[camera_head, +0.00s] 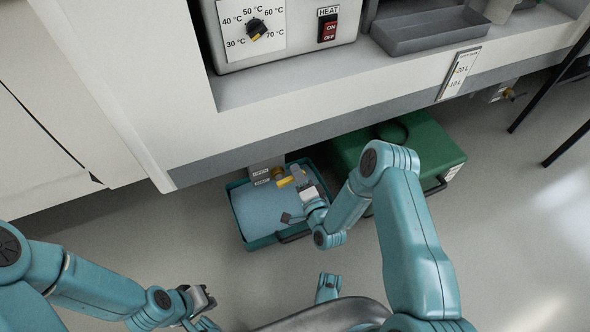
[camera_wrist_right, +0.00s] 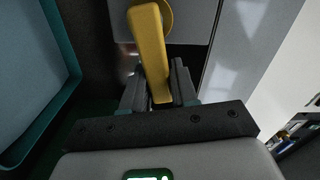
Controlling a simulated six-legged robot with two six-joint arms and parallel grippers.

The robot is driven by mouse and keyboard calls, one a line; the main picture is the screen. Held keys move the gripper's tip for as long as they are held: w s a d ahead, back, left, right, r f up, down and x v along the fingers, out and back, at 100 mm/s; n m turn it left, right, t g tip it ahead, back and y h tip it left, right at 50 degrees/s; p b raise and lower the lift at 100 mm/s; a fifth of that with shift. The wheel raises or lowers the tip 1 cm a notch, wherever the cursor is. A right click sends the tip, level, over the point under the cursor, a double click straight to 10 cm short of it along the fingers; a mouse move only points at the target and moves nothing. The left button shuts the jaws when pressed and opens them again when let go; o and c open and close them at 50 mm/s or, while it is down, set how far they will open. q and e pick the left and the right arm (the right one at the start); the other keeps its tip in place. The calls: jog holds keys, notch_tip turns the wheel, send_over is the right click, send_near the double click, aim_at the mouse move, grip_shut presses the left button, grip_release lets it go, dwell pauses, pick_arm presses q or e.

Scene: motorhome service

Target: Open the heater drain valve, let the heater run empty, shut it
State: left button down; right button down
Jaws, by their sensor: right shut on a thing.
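The drain valve's yellow lever (camera_head: 285,182) sticks out under the cabinet, beside two small labels (camera_head: 261,176). My right gripper (camera_head: 302,187) is at the lever. In the right wrist view the yellow lever (camera_wrist_right: 149,50) runs down between the fingers of my right gripper (camera_wrist_right: 160,92), which is shut on it. A teal tray (camera_head: 246,228) with a pale blue inside lies on the floor below the valve; it also shows in the wrist view (camera_wrist_right: 62,95). I cannot tell the liquid level or any flow. My left gripper (camera_head: 202,302) is low at left, away from the valve; its finger gap is unclear.
A green case (camera_head: 432,150) stands right of the tray. Above are a temperature dial (camera_head: 257,29), a red heat switch (camera_head: 329,28) and a litre gauge (camera_head: 459,73). Another valve (camera_head: 510,93) sits far right, near dark legs (camera_head: 548,85). The front floor is mostly clear.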

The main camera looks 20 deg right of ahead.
jog(key=shift+w+f+m, duration=0.1)
jog(key=shift+f+m, duration=0.3)
jog(key=shift+m, duration=0.4)
pick_arm(q)
jog(key=shift+w+f+b, duration=0.35)
jog(key=shift+w+f, duration=0.1)
jog(key=shift+f, duration=0.1)
pick_arm(e)
jog(key=shift+f+m, duration=0.15)
jog(key=shift+m, duration=0.25)
pick_arm(q)
jog(key=shift+s, duration=0.1)
pick_arm(e)
jog(key=c, duration=1)
grip_release()
jog(key=shift+o, duration=0.2)
pick_arm(q)
jog(key=shift+g, duration=0.3)
jog(key=r+p, duration=0.1)
jog(key=s+r+p, duration=0.1)
jog(key=r+p, duration=0.1)
jog(key=s+r+p, duration=0.1)
jog(key=shift+d+r, duration=0.2)
jog(key=shift+d, duration=0.1)
pick_arm(e)
jog(key=s, duration=1.6)
jog(key=shift+s+d, duration=0.3)
